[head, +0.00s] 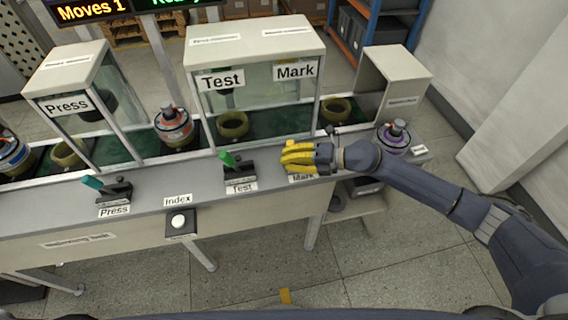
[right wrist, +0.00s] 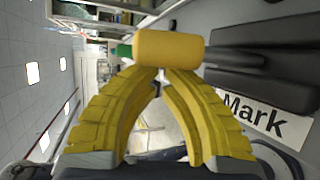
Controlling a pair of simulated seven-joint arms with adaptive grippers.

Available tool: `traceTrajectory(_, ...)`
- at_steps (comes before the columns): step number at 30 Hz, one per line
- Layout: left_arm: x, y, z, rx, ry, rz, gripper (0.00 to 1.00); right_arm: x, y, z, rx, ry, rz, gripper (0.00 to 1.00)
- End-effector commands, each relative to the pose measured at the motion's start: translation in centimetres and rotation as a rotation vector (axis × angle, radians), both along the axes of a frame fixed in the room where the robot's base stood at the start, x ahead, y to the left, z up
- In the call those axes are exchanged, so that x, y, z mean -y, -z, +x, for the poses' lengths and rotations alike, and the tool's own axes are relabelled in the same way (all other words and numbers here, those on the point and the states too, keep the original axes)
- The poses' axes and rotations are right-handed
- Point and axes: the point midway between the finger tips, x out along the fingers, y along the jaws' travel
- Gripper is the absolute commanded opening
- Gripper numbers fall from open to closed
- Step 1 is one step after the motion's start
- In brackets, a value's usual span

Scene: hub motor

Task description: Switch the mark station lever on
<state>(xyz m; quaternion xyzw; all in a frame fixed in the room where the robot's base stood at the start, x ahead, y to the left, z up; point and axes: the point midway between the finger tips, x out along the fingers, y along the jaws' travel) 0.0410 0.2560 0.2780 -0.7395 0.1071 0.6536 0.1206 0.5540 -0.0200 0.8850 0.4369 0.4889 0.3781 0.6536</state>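The Mark lever's yellow handle (head: 291,143) shows just above my right gripper (head: 298,158), at the front ledge under the Mark sign. In the right wrist view the yellow handle (right wrist: 170,48) lies crosswise over my right fingertips (right wrist: 158,72). The fingers arch inward and their tips come together at the handle's lower edge. The handle hides the very tips, and no grip around it shows. The lever's dark base (right wrist: 262,80) is to the right, beside the Mark label (right wrist: 265,115). In the head view my fingers cover most of the lever. My left gripper is not in view.
The Test lever (head: 232,162) with its green handle stands left of my right gripper. The Press lever (head: 105,188) and the Index button (head: 179,222) are farther left. A purple-ringed motor (head: 394,137) stands close to the right, behind my right forearm.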

Motion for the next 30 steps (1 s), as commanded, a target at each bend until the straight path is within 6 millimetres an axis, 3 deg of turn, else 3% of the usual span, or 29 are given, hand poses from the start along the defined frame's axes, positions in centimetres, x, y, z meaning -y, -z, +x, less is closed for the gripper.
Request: traceTrajectory(30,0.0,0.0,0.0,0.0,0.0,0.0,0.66,1.7,-0.5,0.4,-0.016,0.014,0.076,0.0)
